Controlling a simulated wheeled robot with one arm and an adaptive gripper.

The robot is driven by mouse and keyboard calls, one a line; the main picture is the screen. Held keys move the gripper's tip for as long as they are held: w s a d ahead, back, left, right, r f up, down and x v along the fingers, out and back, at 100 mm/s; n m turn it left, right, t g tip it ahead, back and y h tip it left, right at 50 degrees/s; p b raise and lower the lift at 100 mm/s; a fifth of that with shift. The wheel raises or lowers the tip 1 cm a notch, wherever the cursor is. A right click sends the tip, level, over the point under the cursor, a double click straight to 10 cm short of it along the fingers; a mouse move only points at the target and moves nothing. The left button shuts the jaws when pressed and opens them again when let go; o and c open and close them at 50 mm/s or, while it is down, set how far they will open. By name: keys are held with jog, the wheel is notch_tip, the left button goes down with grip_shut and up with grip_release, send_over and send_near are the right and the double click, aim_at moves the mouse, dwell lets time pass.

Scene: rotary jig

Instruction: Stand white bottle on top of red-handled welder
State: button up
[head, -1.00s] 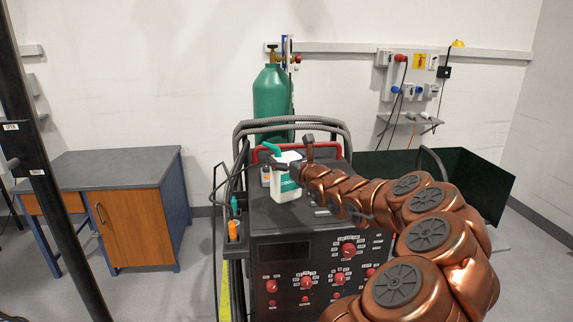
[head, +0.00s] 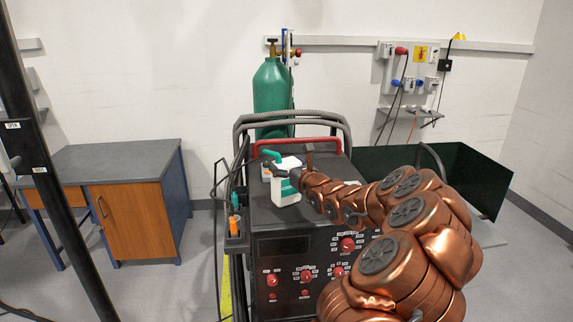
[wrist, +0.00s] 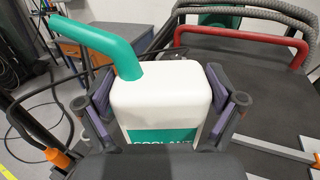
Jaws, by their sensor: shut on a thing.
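The white bottle (head: 286,188), with a teal spout and a teal "COOLANT" label, is upright over the top of the dark welder (head: 320,243). Its spout points left in the wrist view. The welder has a red handle (head: 300,146) at its back and red knobs on its front panel. My gripper (wrist: 160,108) is shut on the bottle, with a finger on each side of its body. The bottle's base is hidden in the wrist view. In the head view it appears at or very close to the welder's top, and I cannot tell whether it touches.
A green gas cylinder (head: 271,95) and grey hoses are behind the welder. A side holder with an orange-handled tool (head: 234,226) is at left.

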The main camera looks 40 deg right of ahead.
jog(key=shift+f, duration=0.15)
jog(key=o, duration=1.5)
jog(key=shift+c, duration=0.2)
jog(key=shift+r, duration=0.2)
jog(key=shift+s+f, duration=0.15)
jog(key=shift+s, duration=0.15)
jog(key=b+v, duration=0.3)
jog(key=v, duration=0.8)
jog(key=shift+s+b, duration=0.2)
jog(key=shift+b, duration=0.2)
jog(key=shift+a, duration=0.15)
